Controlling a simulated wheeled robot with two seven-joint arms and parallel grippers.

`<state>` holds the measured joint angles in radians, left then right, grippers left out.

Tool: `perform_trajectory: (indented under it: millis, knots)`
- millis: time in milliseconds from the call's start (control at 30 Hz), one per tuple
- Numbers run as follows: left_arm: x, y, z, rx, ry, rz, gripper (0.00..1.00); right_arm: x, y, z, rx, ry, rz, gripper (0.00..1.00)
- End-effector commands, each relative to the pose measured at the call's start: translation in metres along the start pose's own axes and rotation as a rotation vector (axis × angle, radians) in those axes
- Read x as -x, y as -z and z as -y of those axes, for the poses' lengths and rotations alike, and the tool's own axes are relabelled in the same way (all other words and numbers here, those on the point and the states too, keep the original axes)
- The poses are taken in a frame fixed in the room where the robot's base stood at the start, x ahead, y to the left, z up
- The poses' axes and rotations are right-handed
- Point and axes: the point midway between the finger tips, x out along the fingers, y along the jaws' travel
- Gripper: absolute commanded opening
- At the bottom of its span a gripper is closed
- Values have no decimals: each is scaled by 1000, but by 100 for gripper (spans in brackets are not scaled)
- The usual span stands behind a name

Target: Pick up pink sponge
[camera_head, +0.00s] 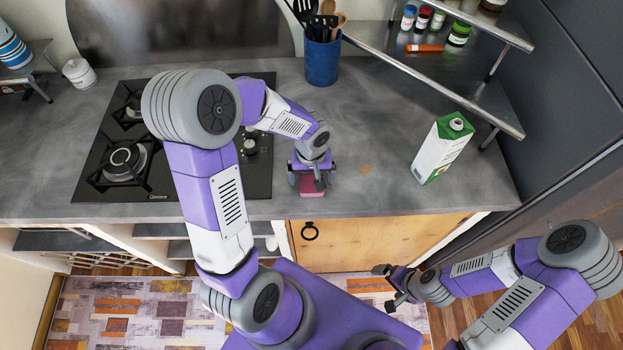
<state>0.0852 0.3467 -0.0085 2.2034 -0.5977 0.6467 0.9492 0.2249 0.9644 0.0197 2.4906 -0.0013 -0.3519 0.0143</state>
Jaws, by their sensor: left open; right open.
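The pink sponge (311,191) lies on the grey counter near its front edge, right of the stove. My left gripper (307,182) points down right at the sponge, with its fingers open at the sponge's sides. The gripper body hides the sponge's back part, and I cannot tell whether the fingers touch it. My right gripper (391,284) is open and empty, low in front of the counter and away from the sponge.
A black gas stove (122,185) is left of the sponge. A green and white carton (441,150) stands to the right. A blue utensil holder (322,62) and a metal shelf (440,80) are at the back.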

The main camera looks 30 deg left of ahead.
Motion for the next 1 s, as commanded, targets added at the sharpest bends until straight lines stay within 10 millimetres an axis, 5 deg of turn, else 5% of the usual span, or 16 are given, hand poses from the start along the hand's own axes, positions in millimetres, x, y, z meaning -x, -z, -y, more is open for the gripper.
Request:
perform_trajectory:
  millis: [167, 500, 600, 833, 1000]
  knots:
    - [0, 0, 0, 0, 0, 0, 99, 0, 0, 0, 0, 0, 0, 100]
    - [1, 0, 0, 0, -1, 0, 47, 0, 0, 0, 0, 0, 0, 100]
    - [1, 0, 0, 0, -1, 0, 39, 0, 0, 0, 0, 0, 0, 100]
    - [5, 0, 0, 0, -1, -2, 38, 1, 0, 1, 0, 0, 0, 100]
    - [32, 1, 0, 1, -3, -5, 38, 7, 0, 3, 0, 0, 0, 100]
